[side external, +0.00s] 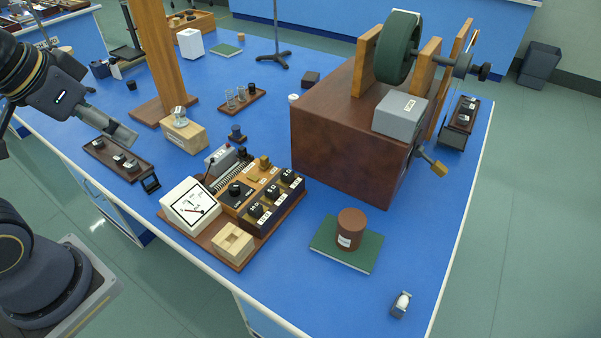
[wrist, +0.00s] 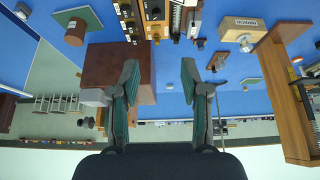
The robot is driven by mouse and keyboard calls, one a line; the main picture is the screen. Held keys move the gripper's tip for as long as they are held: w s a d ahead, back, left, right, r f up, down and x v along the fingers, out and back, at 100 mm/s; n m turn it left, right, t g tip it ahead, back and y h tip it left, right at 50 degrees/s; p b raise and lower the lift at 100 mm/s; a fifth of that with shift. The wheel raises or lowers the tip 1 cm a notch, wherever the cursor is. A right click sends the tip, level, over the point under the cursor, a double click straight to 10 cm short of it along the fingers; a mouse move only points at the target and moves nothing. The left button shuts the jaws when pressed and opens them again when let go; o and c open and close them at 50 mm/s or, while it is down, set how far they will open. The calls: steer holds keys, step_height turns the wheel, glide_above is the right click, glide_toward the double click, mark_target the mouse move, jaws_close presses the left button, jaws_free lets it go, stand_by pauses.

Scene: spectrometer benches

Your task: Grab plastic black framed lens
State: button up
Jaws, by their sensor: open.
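A small black square frame (side external: 150,184), which looks like the black framed lens, stands on the blue bench beside the right end of a dark wooden tray in the side view. It is too small to tell whether glass sits in it. I cannot make it out in the wrist view. My gripper (side external: 124,134) is at the left in the side view, raised above the bench and apart from the frame, which is lower and to the right. In the wrist view my gripper (wrist: 160,75) has its two fingers wide apart with nothing between them.
The dark tray (side external: 119,160) holds small parts. A white meter (side external: 190,205) and a wooden block (side external: 184,135) stand near the frame. A tall wooden post (side external: 160,60) rises behind. A large brown box (side external: 345,140) fills the right.

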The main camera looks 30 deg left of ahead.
steer(key=w+a+r+m, duration=0.3)
steer(key=w+m, duration=0.1)
steer(key=w, duration=0.2)
steer(key=n+g, duration=0.3)
steer(key=g, duration=0.3)
glide_above(146, 175)
step_height(146, 175, down, 18)
steer(key=f, duration=1)
steer(key=shift+a+f, duration=0.3)
steer(key=shift+f, duration=0.05)
steer(key=f, duration=0.6)
steer(key=shift+d, duration=0.25)
steer(key=shift+r, duration=0.1)
jaws_close()
